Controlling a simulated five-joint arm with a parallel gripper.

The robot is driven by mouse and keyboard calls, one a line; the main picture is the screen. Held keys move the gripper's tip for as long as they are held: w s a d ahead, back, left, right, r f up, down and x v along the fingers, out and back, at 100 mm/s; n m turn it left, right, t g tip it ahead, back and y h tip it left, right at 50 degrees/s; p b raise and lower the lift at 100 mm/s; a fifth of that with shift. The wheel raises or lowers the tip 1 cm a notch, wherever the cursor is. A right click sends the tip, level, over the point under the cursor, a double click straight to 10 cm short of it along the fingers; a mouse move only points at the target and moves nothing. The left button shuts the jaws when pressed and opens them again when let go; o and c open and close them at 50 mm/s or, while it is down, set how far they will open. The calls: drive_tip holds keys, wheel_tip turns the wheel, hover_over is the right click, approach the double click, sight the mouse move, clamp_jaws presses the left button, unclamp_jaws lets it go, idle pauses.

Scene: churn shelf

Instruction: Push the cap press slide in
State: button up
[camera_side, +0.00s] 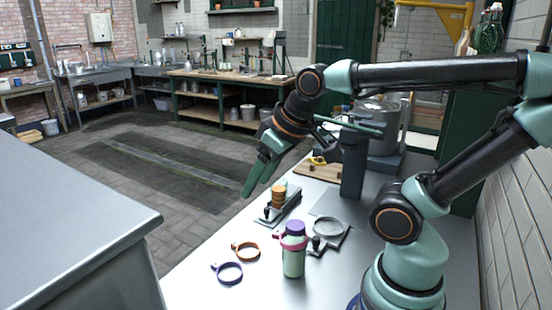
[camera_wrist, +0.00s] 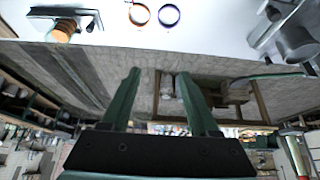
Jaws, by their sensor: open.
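Two low slide-like fixtures with black knobs stand on the bench; I cannot tell for sure which is the cap press slide. One is a narrow grey fixture (camera_side: 290,209) carrying an orange ribbed stack (camera_side: 279,195); this orange stack also shows at the upper left of the wrist view (camera_wrist: 64,31). The other fixture (camera_side: 341,238) carries a round silver disc (camera_side: 328,227), behind a green bottle (camera_side: 293,262). My gripper (camera_side: 258,187) is open and empty, in the air beyond the orange stack, apart from both fixtures. In the wrist view my fingers (camera_wrist: 160,100) are spread.
An orange ring (camera_side: 246,252) and a purple ring (camera_side: 229,272) lie flat on the bench. A dark post (camera_side: 353,165) and a large metal pot (camera_side: 378,125) stand farther back. A wooden board (camera_side: 318,173) lies near the post. The front left of the bench is clear.

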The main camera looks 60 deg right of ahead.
drive_tip(key=d+f+m+g, duration=0.4)
drive_tip(key=d+m+g, duration=0.1)
drive_tip(key=d, duration=0.5)
drive_tip(key=m+g+y, duration=0.3)
drive_tip(key=m+g, duration=0.1)
approach(317, 238)
drive_tip(key=x, duration=0.8)
drive_tip(key=shift+a+f, duration=0.1)
drive_tip(key=shift+f, duration=0.2)
clamp_jaws()
drive_tip(key=shift+s, duration=0.15)
idle(0.4)
